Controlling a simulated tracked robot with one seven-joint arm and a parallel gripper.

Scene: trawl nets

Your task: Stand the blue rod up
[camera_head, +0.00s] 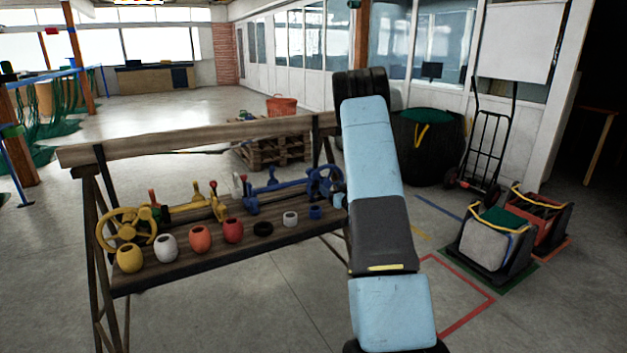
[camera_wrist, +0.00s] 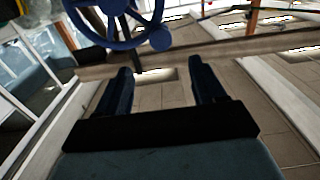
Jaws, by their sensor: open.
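A blue rod (camera_head: 285,187) lies roughly level at the right part of the wooden bench, with a blue spoked wheel (camera_head: 323,181) at its right end. The blue wheel also shows cut off at the top of the wrist view (camera_wrist: 153,35). My gripper (camera_wrist: 162,72) is open, with its two dark fingers apart and nothing between them. The wheel appears just beyond the fingertips.
The wooden bench (camera_head: 185,268) also bears a yellow rod with a wheel (camera_head: 127,229) at left. A row of pots, including a red pot (camera_head: 232,231), stands along the front edge. Two crates (camera_head: 487,245) stand on the floor at right. A pallet (camera_head: 272,150) with an orange bucket is behind.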

